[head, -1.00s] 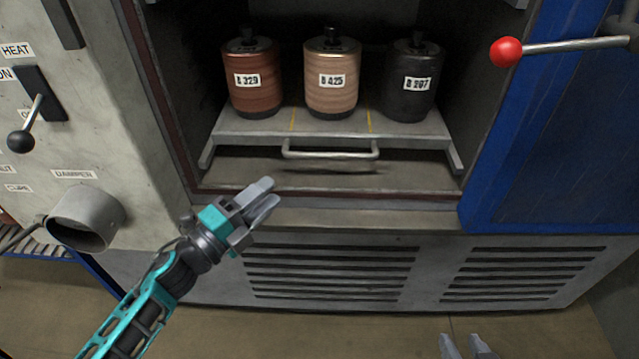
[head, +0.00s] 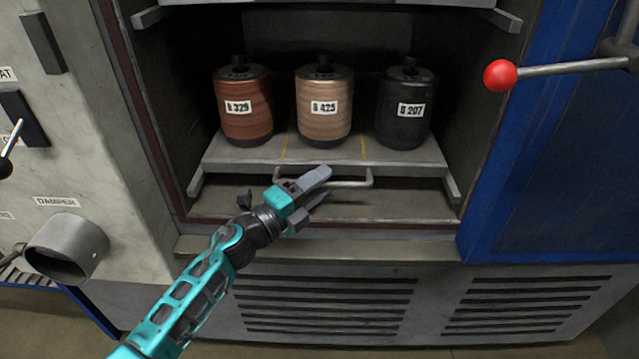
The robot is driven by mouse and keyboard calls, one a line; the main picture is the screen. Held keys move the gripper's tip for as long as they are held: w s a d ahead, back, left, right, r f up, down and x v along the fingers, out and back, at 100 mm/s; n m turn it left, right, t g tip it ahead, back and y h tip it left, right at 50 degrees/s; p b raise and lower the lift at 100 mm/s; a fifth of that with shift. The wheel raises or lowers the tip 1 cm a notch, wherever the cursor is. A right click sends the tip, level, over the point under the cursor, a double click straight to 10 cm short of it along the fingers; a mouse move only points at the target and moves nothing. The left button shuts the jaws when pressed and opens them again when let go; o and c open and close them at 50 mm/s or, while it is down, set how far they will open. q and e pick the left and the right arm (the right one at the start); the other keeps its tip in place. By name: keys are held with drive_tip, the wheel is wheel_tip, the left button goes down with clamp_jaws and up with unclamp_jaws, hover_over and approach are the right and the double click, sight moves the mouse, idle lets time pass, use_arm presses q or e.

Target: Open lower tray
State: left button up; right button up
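The lower tray (head: 225,153) is a grey shelf inside the open oven cavity, with a metal bar handle (head: 352,184) along its front. It carries a reddish-brown cylinder (head: 244,105), a tan one (head: 323,105) and a black one (head: 404,110), all upright. My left gripper (head: 322,186) is in front of the tray, its fingertips overlapping the left part of the handle in the picture. Its fingers are apart with nothing visible between them. My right gripper is not in view.
An upper tray (head: 430,3) edge shows at the top. A blue door (head: 535,170) with a red-knobbed lever (head: 497,75) stands open on the right. The control panel (head: 70,120) and round damper pipe (head: 66,248) are on the left. Vent slots lie below the cavity.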

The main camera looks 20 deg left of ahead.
use_arm(q)
drive_tip(key=shift+w+d, duration=0.15)
drive_tip(key=shift+w, duration=0.05)
clamp_jaws()
idle(0.3)
